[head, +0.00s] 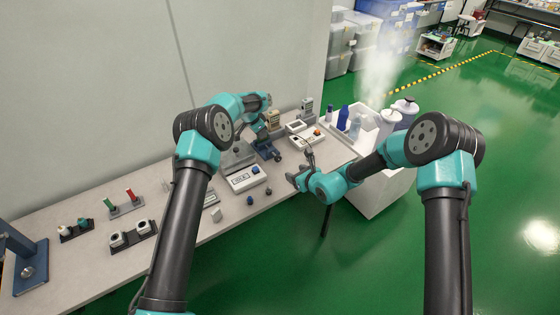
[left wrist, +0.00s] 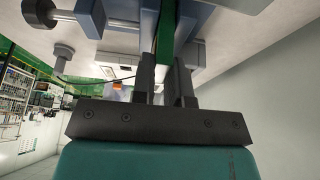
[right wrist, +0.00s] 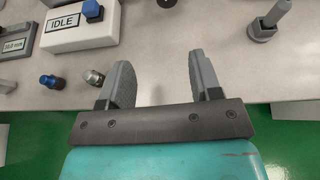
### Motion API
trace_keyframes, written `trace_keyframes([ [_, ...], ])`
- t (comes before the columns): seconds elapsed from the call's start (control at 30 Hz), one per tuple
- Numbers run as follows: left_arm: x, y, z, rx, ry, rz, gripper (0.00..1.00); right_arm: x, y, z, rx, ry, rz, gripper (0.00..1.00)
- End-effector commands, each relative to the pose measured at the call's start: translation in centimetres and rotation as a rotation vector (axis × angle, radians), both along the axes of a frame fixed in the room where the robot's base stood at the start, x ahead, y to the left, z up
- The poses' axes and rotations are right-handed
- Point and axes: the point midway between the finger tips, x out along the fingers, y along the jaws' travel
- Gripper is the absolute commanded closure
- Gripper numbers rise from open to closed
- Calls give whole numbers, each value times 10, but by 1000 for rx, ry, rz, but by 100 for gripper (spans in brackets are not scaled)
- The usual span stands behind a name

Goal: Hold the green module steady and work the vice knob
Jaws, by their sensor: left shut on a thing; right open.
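My left gripper (left wrist: 165,75) is shut on the green module (left wrist: 166,28), a thin green board upright between its fingers in the left wrist view. The blue vice (left wrist: 115,10) is right beside the module, with a dark round knob (left wrist: 38,12) on a metal shaft at its left. In the head view the blue vice (head: 266,150) stands on the bench below my left gripper (head: 263,128), which mostly hides the module. My right gripper (head: 301,168) is open and empty near the bench's front edge; its spread fingers show in the right wrist view (right wrist: 160,80).
A white box labelled IDLE (right wrist: 75,28) with a blue knob lies left of my right gripper. Small blue (right wrist: 48,80) and metal (right wrist: 94,77) parts and a grey bolt-like piece (right wrist: 268,24) are nearby. A white tray of bottles (head: 352,138) stands at the bench's right end.

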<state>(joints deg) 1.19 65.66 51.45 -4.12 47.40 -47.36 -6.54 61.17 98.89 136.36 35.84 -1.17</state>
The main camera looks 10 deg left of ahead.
Motion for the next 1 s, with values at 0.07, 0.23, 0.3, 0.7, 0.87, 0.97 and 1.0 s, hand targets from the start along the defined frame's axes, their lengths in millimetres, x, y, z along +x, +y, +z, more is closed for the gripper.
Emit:
trace_keyframes([
  [0.07, 0, 0, 0, 0, 0, 0, 100, 9, 2, 6, 25, -8, -31, 42],
  [0.23, 0, 0, 0, 0, 0, 0, 100, 15, 3, 10, 41, -13, -54, 42],
  [0.3, 0, 0, 0, 0, 0, 0, 100, 15, 3, 10, 40, -12, -53, 42],
  [0.7, 0, 0, 0, 0, 0, 0, 100, 22, 11, 6, 39, -14, -50, 42],
  [0.87, 0, 0, 0, 0, 0, 0, 100, 34, 24, -2, 39, -13, -49, 42],
  [0.97, 0, 0, 0, 0, 0, 0, 100, 45, 33, -8, 38, -14, -49, 42],
  [1.0, 0, 0, 0, 0, 0, 0, 100, 49, 37, -11, 39, -13, -49, 42],
])
